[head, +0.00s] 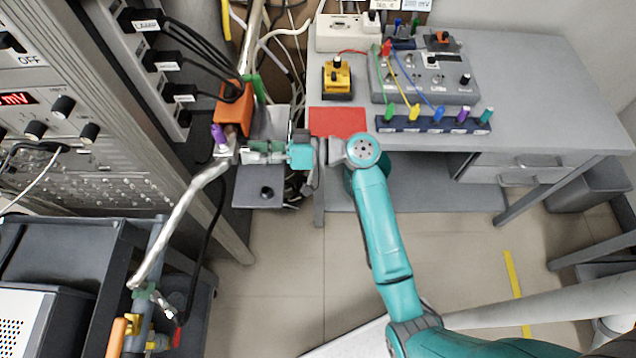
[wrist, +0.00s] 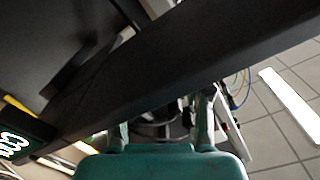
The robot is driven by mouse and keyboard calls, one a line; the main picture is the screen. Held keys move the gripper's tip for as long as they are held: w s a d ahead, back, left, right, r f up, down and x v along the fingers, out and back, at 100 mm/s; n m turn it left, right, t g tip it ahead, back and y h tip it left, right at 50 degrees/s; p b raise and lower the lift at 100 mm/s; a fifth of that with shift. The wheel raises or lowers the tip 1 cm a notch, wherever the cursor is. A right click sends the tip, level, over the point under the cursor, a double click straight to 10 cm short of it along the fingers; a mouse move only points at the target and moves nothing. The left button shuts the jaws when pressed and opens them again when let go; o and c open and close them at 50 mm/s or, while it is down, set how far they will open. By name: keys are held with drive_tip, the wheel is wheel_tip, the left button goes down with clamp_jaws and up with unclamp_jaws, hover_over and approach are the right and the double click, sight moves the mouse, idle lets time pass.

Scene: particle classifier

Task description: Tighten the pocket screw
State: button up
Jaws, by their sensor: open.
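My gripper (head: 246,152) is at the left end of my teal arm in the head view, pointing left, close to the metal pipe. A purple knob (head: 218,133) is just beyond its fingertips, up and to the left, below an orange block (head: 235,106). I cannot tell whether this knob is the pocket screw, or whether the fingers touch anything. In the wrist view my gripper (wrist: 162,118) shows two fingers apart. A shiny metal part (wrist: 165,115) is behind them, partly hidden by a dark bar (wrist: 180,65).
A bent metal pipe (head: 183,205) runs down to the left. The instrument rack (head: 75,115) is close on the left. A grey table (head: 535,110) holds a control box (head: 425,72), a red mat (head: 338,121) and a yellow device (head: 337,78). Open floor (head: 275,270) lies below.

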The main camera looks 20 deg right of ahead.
drive_tip(key=shift+n, duration=0.3)
drive_tip(key=n, duration=0.5)
drive_tip(key=v, duration=1.1)
drive_tip(key=s+a+f+m+t+h, duration=0.1)
drive_tip(key=s+f+m+t+h, duration=0.1)
drive_tip(key=s+f+m+h, duration=0.3)
drive_tip(key=a+f+m+t+h, duration=0.1)
drive_tip(key=a+f+m+t, duration=0.15)
drive_tip(key=f, duration=0.55)
drive_tip(key=s+d+f+m+h, duration=0.2)
drive_tip(key=s+h, duration=0.1)
drive_tip(key=s, duration=0.3)
drive_tip(key=s+d+f+m+h, duration=0.2)
drive_tip(key=s+f+m+h, duration=0.1)
drive_tip(key=s, duration=0.3)
drive_tip(key=shift+s+f+h, duration=0.2)
drive_tip(key=shift+f+h, duration=0.1)
drive_tip(key=shift+h, duration=0.2)
drive_tip(key=shift+s, duration=0.1)
